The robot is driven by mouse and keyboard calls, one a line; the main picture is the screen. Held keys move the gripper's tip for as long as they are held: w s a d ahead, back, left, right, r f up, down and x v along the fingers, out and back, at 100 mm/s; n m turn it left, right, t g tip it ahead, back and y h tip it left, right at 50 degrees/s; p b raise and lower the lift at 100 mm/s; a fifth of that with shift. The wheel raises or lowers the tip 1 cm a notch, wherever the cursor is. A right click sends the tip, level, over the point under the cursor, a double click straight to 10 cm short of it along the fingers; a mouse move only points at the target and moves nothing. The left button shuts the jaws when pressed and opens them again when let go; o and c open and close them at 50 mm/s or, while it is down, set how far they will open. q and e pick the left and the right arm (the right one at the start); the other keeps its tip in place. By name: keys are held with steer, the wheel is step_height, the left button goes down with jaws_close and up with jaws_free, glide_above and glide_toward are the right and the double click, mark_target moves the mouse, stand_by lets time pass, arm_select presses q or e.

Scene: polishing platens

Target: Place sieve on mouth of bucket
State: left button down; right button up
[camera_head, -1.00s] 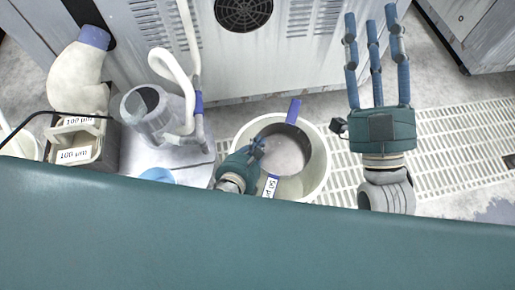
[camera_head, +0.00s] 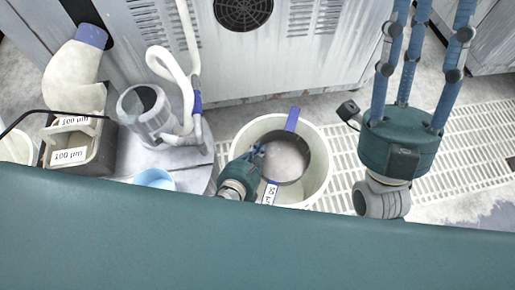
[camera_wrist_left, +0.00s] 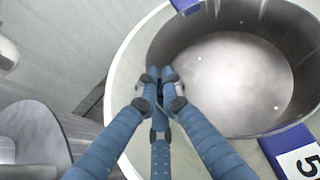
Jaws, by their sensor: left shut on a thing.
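The sieve (camera_head: 286,158) is a round, dark-walled ring with a pale mesh and blue tabs, one bearing a white label. It is over the mouth of the white bucket (camera_head: 323,172), with its far tab reaching across the bucket's rim. I cannot tell whether it rests on the rim or hangs just above it. My left gripper (camera_head: 259,154) is shut on the sieve's left wall; the wrist view shows its blue fingers (camera_wrist_left: 162,85) together at that wall, inside the bucket's outline. My right gripper (camera_head: 425,25) is empty with fingers spread, tips partly cut off at the top.
A steel canister with a white hose (camera_head: 145,105) stands left of the bucket, with a light blue cup (camera_head: 154,179) nearby. A grey machine cabinet (camera_head: 290,60) stands behind. White floor grating (camera_head: 475,140) is clear at right.

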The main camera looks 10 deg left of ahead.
arm_select(q)
steer(key=c, duration=2.4)
jaws_free()
steer(key=shift+f, duration=0.15)
steer(key=o, duration=0.5)
steer(key=shift+c, duration=0.2)
